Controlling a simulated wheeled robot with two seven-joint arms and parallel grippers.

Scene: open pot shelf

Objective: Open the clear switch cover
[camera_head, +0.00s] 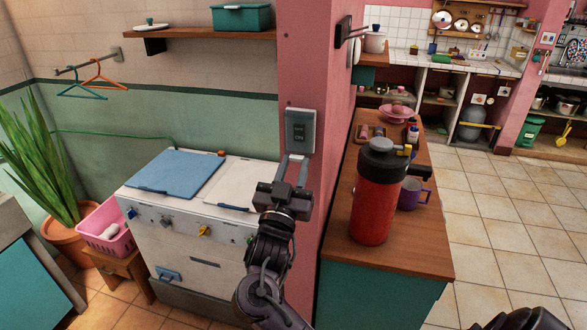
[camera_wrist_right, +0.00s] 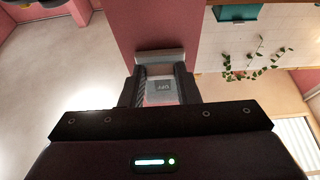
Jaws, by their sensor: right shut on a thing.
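The clear switch cover (camera_head: 300,128) sits on a grey switch box on the front of the pink pillar. It looks down over the switch, though its clear face is hard to make out. My right gripper (camera_head: 294,160) reaches up from below, its fingertips at the lower edge of the cover. In the right wrist view my right gripper (camera_wrist_right: 163,88) has its fingers on both sides of the switch plate (camera_wrist_right: 162,92), which bears a label, and it is shut on the cover. The exact contact is too small to see.
A shelf (camera_head: 200,33) hangs at upper left.

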